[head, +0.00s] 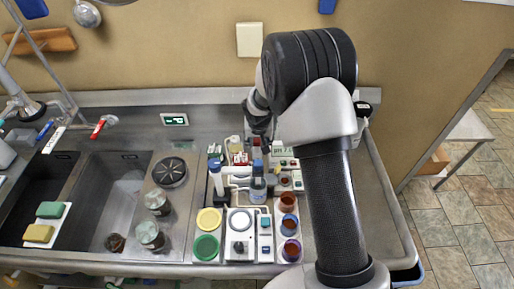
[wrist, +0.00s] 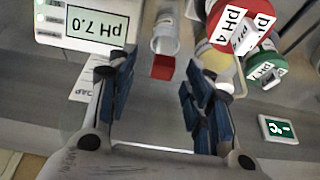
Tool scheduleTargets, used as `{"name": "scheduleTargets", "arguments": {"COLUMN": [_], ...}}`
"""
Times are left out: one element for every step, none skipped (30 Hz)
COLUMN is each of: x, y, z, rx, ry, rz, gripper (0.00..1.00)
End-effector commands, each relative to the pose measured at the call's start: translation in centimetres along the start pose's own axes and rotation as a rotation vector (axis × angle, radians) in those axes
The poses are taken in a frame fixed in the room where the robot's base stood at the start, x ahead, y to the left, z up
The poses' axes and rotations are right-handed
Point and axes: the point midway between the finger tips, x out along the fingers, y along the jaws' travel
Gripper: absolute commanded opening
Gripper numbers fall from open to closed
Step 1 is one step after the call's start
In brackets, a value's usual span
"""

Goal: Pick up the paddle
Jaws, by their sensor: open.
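I cannot pick out a paddle for certain in either view. My gripper (head: 262,126) is over the back of the cluttered counter area in the head view, partly hidden behind my own arm. In the wrist view my gripper (wrist: 160,80) has its dark blue fingers spread apart, with nothing held between them. A clear tube with a red end (wrist: 163,50) lies beyond the fingertips, between them in the picture. A meter reading pH 7.0 (wrist: 90,22) is at the upper left of that view.
A red-capped pH 4 bottle (wrist: 240,22) and a green-capped bottle (wrist: 263,62) stand right of my fingers. A small display (wrist: 279,130) is at lower right. Sink basins (head: 120,195) with jars are left. A blue-capped bottle (head: 258,185) and several cups crowd the counter's middle.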

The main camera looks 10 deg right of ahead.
Motion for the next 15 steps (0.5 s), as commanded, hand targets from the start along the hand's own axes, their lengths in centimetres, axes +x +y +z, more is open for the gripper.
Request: {"name": "scheduleTargets", "arguments": {"x": [0.5,0.9,1.5,2.0,2.5,3.1,3.6,4.0,4.4,4.6,4.8,5.0,5.0,5.0,5.0], "y": [-0.1,-0.1,-0.2,-0.3,-0.4,-0.5,-0.5,-0.5,-0.5,-0.5,-0.5,-0.5,-0.5,-0.5,-0.5], "z": [0.0,-0.1,-0.1,-0.2,-0.2,-0.3,-0.3,-0.3,-0.3,-0.4,-0.4,-0.4,-0.4,-0.4,-0.4], "rx": [0.000,0.000,0.000,0.001,0.001,0.001,0.001,0.001,0.001,0.001,0.001,0.001,0.000,0.000,0.000], "ry": [-0.001,-0.001,-0.002,-0.002,-0.002,-0.002,-0.002,-0.001,-0.001,-0.001,0.000,0.001,0.001,0.001,0.001], "rz": [0.000,0.000,0.000,0.000,0.000,0.000,0.000,0.000,0.000,0.000,-0.001,-0.001,-0.001,-0.001,-0.001], "gripper": [0.47,0.47,0.47,0.47,0.47,0.47,0.47,0.47,0.47,0.47,0.47,0.47,0.47,0.47,0.47]}}
